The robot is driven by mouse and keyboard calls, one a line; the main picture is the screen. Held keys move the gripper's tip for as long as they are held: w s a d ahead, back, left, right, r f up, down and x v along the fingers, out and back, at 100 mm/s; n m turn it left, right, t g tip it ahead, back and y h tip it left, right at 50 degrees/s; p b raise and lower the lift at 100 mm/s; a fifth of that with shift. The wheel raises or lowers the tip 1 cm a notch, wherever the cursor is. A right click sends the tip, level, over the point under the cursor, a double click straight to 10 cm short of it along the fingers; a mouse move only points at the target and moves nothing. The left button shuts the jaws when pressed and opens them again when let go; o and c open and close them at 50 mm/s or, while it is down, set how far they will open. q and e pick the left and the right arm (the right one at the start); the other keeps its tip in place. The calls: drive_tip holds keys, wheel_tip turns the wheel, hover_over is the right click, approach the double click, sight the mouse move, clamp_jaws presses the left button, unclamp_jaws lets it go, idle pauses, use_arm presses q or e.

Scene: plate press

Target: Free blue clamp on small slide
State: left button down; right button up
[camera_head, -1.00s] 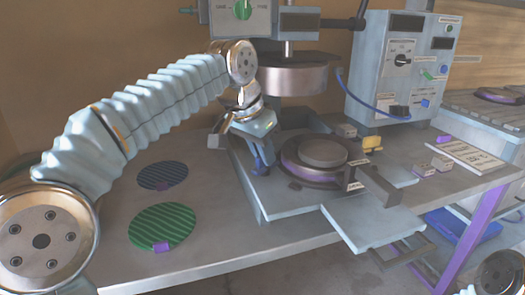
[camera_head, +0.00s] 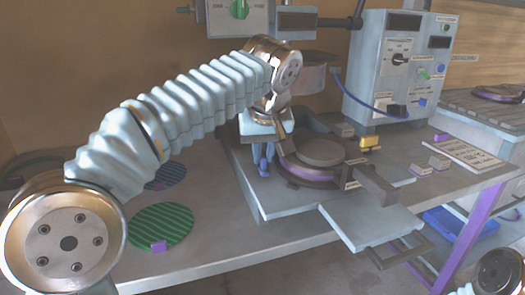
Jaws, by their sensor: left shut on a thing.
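The blue clamp (camera_head: 264,167) stands at the left edge of the round dark mould (camera_head: 312,166) on the pale press base (camera_head: 268,200). My left gripper (camera_head: 264,152) points down over the clamp and is shut on it. The gripper's body and wrist hide the clamp's upper part. I cannot tell how far the clamp is turned. A pale slide plate (camera_head: 370,222) sticks out at the front of the base. My right gripper is not in view; only a link of my right arm shows at the lower right.
A yellow clamp (camera_head: 369,142) sits at the mould's far right. A control box (camera_head: 385,65) with a blue cable stands behind. A green ribbed disc (camera_head: 160,226) and a dark blue one (camera_head: 168,175) lie on the table at left. The press column rises behind my left wrist.

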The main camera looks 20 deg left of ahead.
use_arm(q)
drive_tip(key=shift+d+f+n+g+y, duration=0.15)
drive_tip(key=shift+f+n+g+y, duration=0.2)
drive_tip(key=shift+n, duration=0.65)
drive_tip(key=c, duration=1.1)
unclamp_jaws()
drive_tip(key=shift+r, duration=0.2)
drive_tip(key=shift+r, duration=0.1)
